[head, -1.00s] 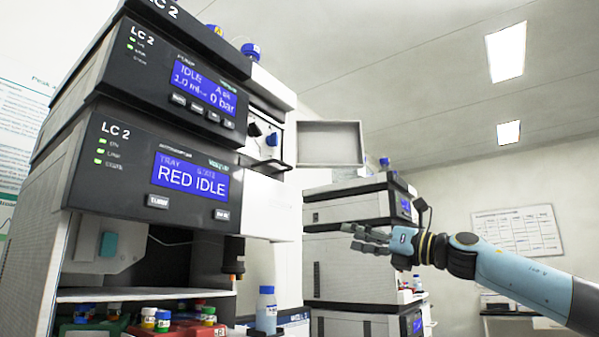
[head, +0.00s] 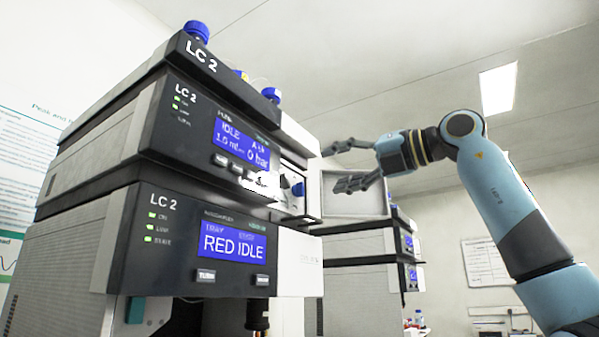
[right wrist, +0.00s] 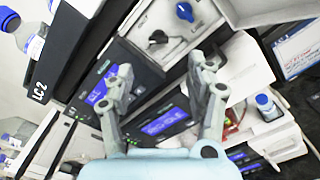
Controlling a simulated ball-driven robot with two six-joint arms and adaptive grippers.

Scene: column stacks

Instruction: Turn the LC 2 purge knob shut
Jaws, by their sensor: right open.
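The LC 2 stack's upper module (head: 178,128) has a recess at its right end with a blue knob (head: 298,189) and a dark knob beside it. In the right wrist view the blue knob (right wrist: 185,11) and the black knob (right wrist: 158,37) sit on a pale panel; I cannot read which is labelled purge. My right gripper (head: 330,168) is open and empty, right of the recess, its fingers pointing left. In the right wrist view its open fingers (right wrist: 160,70) frame the stack's front, apart from both knobs. My left gripper is not in view.
A grey door panel (head: 350,207) stands open right of the recess, behind my right gripper. Below, the LC 2 lower module (head: 142,235) shows RED IDLE. Blue-capped bottles (head: 197,31) stand on top. Another stack (head: 350,247) is behind.

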